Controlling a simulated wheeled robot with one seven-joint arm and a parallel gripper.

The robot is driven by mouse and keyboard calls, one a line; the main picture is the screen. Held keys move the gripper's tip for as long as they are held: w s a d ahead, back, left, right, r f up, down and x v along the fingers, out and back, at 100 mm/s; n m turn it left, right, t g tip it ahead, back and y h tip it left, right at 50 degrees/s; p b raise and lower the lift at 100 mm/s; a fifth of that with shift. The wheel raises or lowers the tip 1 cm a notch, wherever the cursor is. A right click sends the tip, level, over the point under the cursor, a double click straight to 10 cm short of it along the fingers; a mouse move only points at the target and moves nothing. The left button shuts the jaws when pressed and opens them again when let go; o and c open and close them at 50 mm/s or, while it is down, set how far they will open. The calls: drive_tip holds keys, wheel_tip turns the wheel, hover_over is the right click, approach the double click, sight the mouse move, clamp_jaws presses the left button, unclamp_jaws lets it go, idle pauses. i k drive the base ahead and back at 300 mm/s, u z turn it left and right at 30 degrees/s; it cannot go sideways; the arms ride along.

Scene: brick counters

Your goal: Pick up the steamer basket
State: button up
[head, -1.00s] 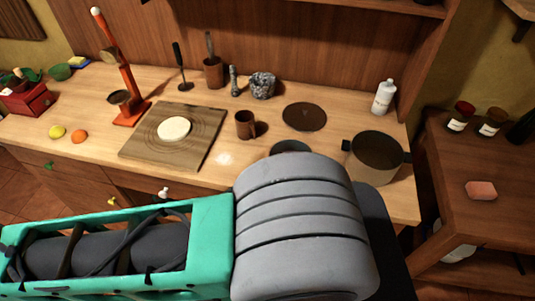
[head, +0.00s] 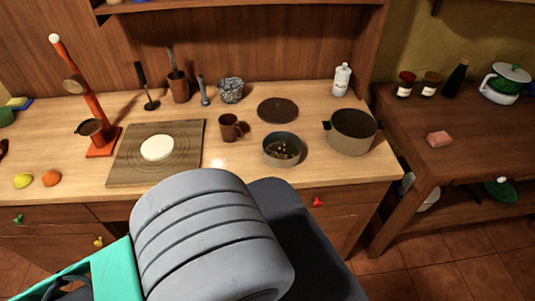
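I cannot tell for sure which thing is the steamer basket. A round, shallow grey vessel (head: 283,150) with an open top stands near the front edge of the counter. Small brownish bits or holes show inside it. A flat dark round disc (head: 277,110) lies behind it. A larger deep pot (head: 352,132) with side handles stands to its right. My arm covers the bottom middle of the head view, in front of the counter. My gripper's fingers do not show.
A brown mug (head: 230,128) stands left of the grey vessel. A wooden board (head: 190,155) with a pale round piece (head: 157,148) lies further left. A white bottle (head: 342,80) stands behind the pot. A side table (head: 480,140) is at the right.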

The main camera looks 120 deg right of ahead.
sight(294, 145)
drive_tip(key=z, duration=2.9)
drive_tip(key=k, duration=0.1)
drive_tip(key=z, duration=1.35)
drive_tip(key=i, duration=0.5)
drive_tip(key=z, duration=0.15)
drive_tip(key=k, duration=0.55)
drive_tip(key=u, duration=4.4)
drive_tip(key=k, duration=0.65)
drive_tip(key=z, duration=0.05)
